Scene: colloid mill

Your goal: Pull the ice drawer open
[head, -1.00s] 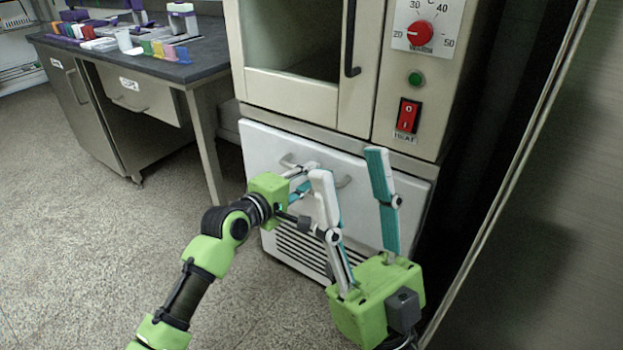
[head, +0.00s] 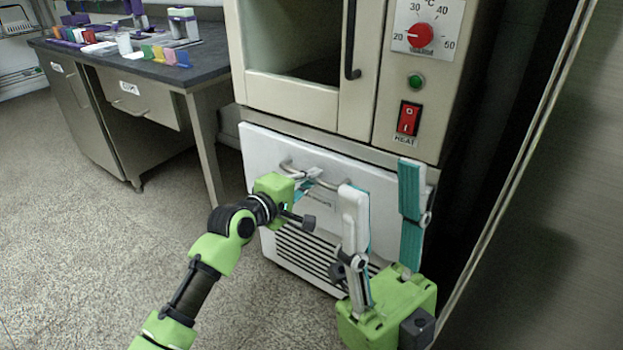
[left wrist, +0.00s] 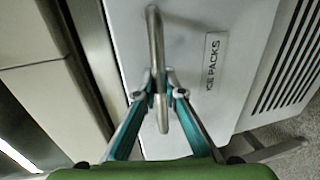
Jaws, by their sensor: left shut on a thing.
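The ice drawer (head: 262,150) is a white front panel below the cream cabinet, with a metal bar handle (head: 286,165) and dark vent slots. The left wrist view shows its "ICE PACKS" label (left wrist: 214,61) beside the handle (left wrist: 154,38). My left gripper (head: 311,175) is shut on the handle. In the left wrist view its two fingertips (left wrist: 166,86) pinch the bar from both sides. My right gripper (head: 382,178) is open and empty, its fingers spread in front of the drawer's right part. It hides part of the panel. No clear gap shows at the drawer's top edge.
The cabinet above (head: 290,98) has a dark window, a red dial (head: 419,34) and a red heat switch (head: 409,117). A metal panel (head: 545,200) stands close on the right. A dark-topped bench (head: 150,65) is at the left. The floor at the left is clear.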

